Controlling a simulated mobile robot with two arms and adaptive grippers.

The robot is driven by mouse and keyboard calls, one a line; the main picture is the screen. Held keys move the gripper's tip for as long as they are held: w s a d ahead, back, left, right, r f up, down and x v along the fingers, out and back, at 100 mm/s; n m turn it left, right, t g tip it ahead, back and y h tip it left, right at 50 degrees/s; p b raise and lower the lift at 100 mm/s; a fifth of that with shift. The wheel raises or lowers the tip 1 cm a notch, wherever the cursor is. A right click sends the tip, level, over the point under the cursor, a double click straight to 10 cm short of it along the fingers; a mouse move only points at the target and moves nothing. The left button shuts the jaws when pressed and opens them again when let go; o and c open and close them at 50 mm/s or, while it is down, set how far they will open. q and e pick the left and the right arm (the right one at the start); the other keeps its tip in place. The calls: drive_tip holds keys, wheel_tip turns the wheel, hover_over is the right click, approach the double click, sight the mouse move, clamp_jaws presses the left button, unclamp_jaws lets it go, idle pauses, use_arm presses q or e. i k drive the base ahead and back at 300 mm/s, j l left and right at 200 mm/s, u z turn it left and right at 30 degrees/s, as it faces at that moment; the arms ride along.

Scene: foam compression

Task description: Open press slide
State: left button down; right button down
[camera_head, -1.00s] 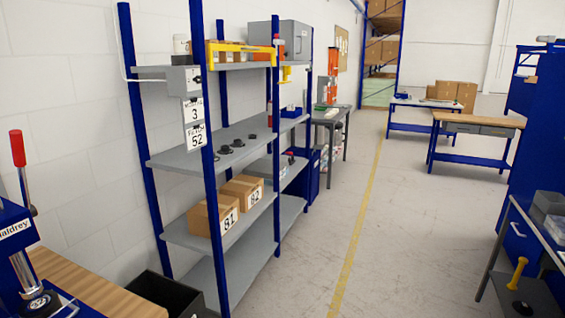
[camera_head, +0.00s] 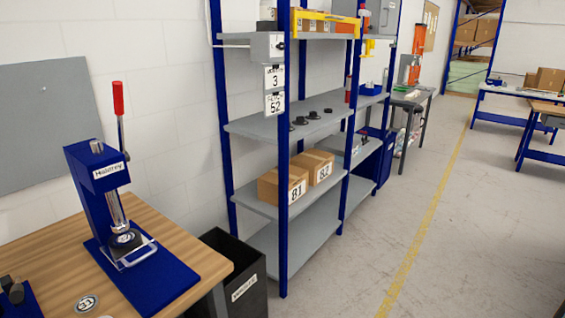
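A blue hand press (camera_head: 95,190) with a red-handled lever (camera_head: 119,98) stands on the wooden workbench (camera_head: 50,252) at the left. Its lever points up. A metal ram comes down onto a round dark die with a pale disc on top. A metal loop handle (camera_head: 138,252) sticks out at the front of the slide over the blue base plate. How far the slide is out I cannot tell. Neither of my grippers is in view.
A dark labelled bin (camera_head: 238,275) stands on the floor right of the bench. Blue-post shelving (camera_head: 272,230) with boxes 81 (camera_head: 281,186) and 82 (camera_head: 313,167) stands beyond. A round badge (camera_head: 87,303) lies on the bench front. The floor right of the shelving is clear.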

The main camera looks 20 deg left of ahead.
sight(125, 258)
drive_tip(key=u, duration=1.5)
